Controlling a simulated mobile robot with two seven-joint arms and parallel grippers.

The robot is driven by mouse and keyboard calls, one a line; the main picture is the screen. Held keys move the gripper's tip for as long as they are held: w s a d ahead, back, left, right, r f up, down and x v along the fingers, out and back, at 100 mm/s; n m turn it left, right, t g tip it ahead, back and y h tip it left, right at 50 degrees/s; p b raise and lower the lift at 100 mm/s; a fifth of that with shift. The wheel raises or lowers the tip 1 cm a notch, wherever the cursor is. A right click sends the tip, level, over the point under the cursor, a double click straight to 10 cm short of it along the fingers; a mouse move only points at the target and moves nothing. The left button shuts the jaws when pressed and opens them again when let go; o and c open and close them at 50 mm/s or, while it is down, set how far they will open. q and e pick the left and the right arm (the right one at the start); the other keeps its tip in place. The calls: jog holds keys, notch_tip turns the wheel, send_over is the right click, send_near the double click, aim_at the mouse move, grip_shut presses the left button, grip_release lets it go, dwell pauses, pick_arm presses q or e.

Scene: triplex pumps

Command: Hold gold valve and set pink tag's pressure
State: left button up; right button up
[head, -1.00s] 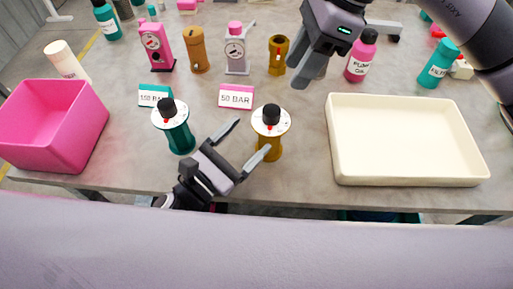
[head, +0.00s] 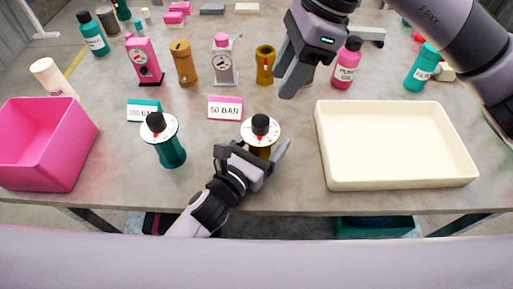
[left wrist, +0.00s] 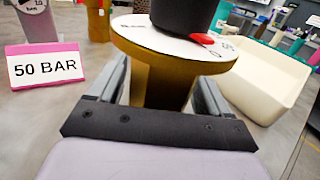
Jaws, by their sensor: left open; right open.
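The gold valve (head: 262,152) stands upright on the table, with a white dial, black knob and red pointer on top. In the left wrist view the gold valve (left wrist: 166,82) stands between the fingers. My left gripper (head: 257,152) is open around its body below the dial; a gap shows beside the fingers, and contact is hard to tell. My right gripper (head: 288,72) is open and empty above the table, behind and right of the valve.
A teal valve (head: 168,152) stands left, by a teal tag (head: 144,111). A pink bin (head: 48,150) is far left and a cream tray (head: 398,180) right. Pumps, cylinders and bottles, including a pink bottle (head: 346,66), stand behind.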

pick_arm(q)
jog(key=shift+w+d, duration=0.2)
jog(key=shift+w, duration=0.05)
